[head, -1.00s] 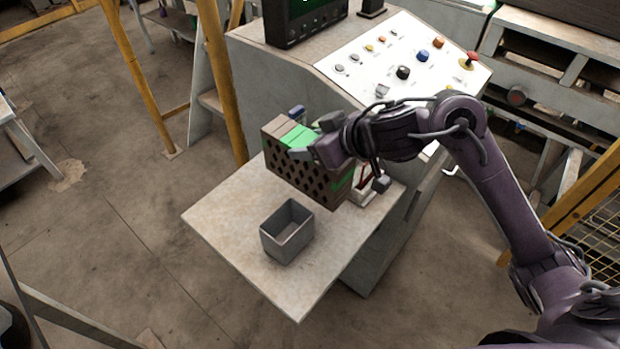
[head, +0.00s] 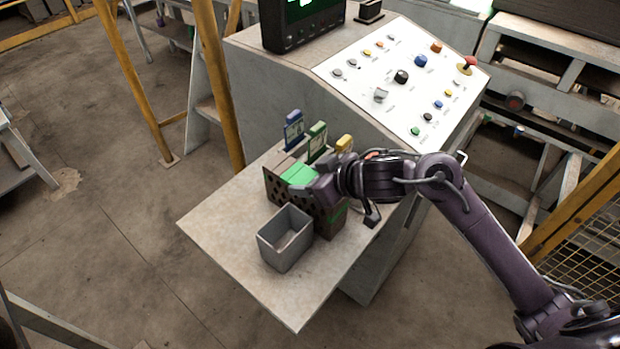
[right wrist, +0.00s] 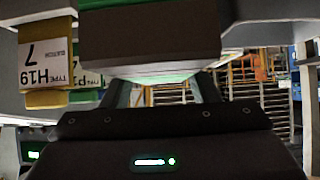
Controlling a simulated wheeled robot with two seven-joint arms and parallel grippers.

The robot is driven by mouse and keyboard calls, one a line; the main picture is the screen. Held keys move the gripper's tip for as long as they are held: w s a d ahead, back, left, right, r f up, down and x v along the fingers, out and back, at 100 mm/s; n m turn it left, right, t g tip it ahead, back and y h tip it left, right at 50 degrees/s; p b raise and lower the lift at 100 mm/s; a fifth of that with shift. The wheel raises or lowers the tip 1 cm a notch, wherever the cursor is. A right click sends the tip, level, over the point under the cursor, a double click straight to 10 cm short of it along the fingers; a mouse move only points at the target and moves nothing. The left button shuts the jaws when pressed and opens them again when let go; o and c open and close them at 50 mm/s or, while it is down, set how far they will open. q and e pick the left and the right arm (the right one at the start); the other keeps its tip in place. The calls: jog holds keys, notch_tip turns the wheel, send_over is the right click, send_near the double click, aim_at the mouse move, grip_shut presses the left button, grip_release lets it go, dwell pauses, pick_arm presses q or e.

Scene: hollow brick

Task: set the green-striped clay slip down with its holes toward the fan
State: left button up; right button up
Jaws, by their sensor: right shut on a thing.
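The green-striped clay slip is a brown hollow brick (head: 276,187) with a bright green band across its top and rows of dark holes in its near side. The holes face the grey bin and the front of the table. My right gripper (head: 322,188) is shut on the brick from the right. The brick is low behind the bin; I cannot tell whether it touches the tabletop. Its underside is hidden. In the right wrist view the brick (right wrist: 150,35) sits between the fingers. I cannot make out a fan. My left gripper is not in view.
A grey open bin (head: 285,245) stands just in front of the brick. Blue (head: 293,130), green (head: 317,142) and yellow (head: 344,144) tags stand behind it. The table's (head: 235,235) left and front are clear. A control console (head: 400,80) rises behind.

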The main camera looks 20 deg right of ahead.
jog(key=shift+r, duration=0.1)
jog(key=shift+w, duration=0.1)
jog(key=o, duration=1.1)
jog(key=shift+f, duration=0.2)
